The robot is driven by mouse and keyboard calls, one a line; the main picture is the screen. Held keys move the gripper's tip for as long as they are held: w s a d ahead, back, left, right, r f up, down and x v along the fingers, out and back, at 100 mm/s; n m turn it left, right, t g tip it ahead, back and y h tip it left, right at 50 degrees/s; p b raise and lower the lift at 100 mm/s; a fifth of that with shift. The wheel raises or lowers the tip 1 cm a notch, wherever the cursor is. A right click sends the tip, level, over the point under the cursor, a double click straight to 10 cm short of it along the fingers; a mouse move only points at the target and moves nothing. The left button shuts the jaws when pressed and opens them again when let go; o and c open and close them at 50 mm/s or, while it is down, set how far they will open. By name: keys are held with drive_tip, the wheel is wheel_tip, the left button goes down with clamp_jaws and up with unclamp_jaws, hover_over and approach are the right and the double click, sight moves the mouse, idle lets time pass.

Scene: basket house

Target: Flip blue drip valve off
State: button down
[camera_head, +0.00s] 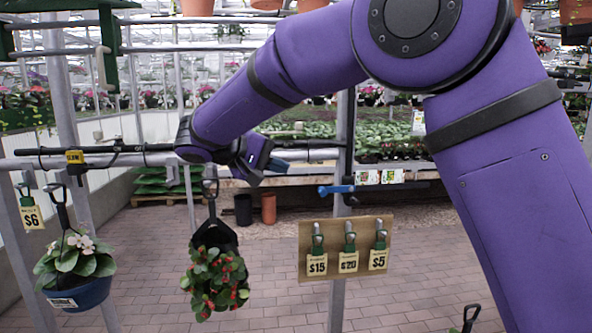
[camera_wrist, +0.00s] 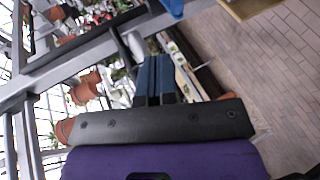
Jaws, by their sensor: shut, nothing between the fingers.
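The blue drip valve (camera_head: 337,189) is mounted on the grey upright post, just below the horizontal pipe. Its blue handle lies roughly level, reaching to the left of the post. In the wrist view a blue piece at the top edge (camera_wrist: 172,6) looks like the valve, mostly cut off. My gripper (camera_head: 277,164) is left of and slightly above the valve, apart from it, with its fingers pointing right. In the wrist view my blue fingers (camera_wrist: 155,80) are together and hold nothing.
A hanging basket with red flowers (camera_head: 215,280) hangs below my wrist. A white-flowered blue pot (camera_head: 82,290) hangs at the left. A wooden board with price tags (camera_head: 306,240) is fixed below the valve. The grey post (camera_head: 345,120) and horizontal pipe (camera_head: 320,155) are close to my gripper.

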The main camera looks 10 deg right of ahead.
drive_tip(key=shift+f+v, duration=0.2)
drive_tip(key=shift+v, duration=1.1)
